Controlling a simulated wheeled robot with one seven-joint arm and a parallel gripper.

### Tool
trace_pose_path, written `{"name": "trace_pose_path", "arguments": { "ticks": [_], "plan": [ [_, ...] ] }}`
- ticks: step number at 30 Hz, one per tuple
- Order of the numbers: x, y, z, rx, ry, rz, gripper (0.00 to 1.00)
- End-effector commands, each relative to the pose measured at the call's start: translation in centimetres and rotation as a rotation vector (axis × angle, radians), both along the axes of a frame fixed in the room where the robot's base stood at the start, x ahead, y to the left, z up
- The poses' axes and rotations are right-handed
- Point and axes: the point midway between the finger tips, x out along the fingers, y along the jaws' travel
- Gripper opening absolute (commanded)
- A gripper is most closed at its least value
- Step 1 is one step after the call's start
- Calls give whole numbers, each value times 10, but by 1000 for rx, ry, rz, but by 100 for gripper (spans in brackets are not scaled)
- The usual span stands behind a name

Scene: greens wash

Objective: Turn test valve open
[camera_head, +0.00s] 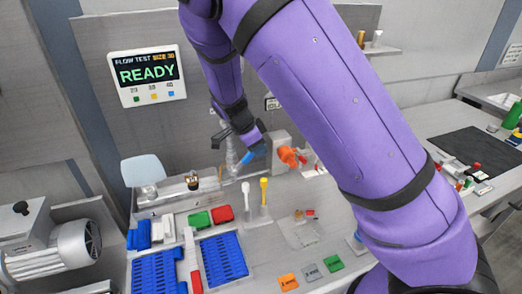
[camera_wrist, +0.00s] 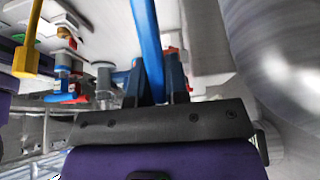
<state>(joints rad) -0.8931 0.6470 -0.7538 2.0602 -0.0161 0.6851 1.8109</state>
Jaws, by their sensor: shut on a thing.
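A blue bar (camera_wrist: 149,45), which looks like the test valve's lever, runs between the fingers of my gripper (camera_wrist: 155,78) in the wrist view. The fingers are shut on it. In the head view my gripper (camera_head: 257,143) is at the back of the bench, with the blue lever (camera_head: 247,157) showing just below it. The valve body is mostly hidden behind my arm and gripper, so how far the lever is turned I cannot tell. A wall screen (camera_head: 147,75) reads "FLOW TEST" and "READY" in green.
An orange fitting (camera_head: 289,157) sits close right of my gripper. A clear cylinder (camera_head: 231,155) stands close left. White (camera_head: 245,190) and yellow (camera_head: 264,188) upright tools stand in front. Blue trays (camera_head: 222,259) and red and green bins fill the front left.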

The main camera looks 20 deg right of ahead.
Motion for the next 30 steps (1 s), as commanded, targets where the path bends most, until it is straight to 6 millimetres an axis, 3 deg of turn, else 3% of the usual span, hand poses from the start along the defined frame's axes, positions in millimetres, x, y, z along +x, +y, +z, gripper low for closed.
{"name": "trace_pose_path", "arguments": {
  "ticks": [24, 25, 27, 30],
  "plan": [
    [1, 6, 6, -83, -1, 0, 0],
    [1, 6, 6, -83, -1, 0, 22],
    [1, 6, 6, -83, -1, 0, 38],
    [0, 6, 6, -83, -1, 0, 40]
  ]
}}
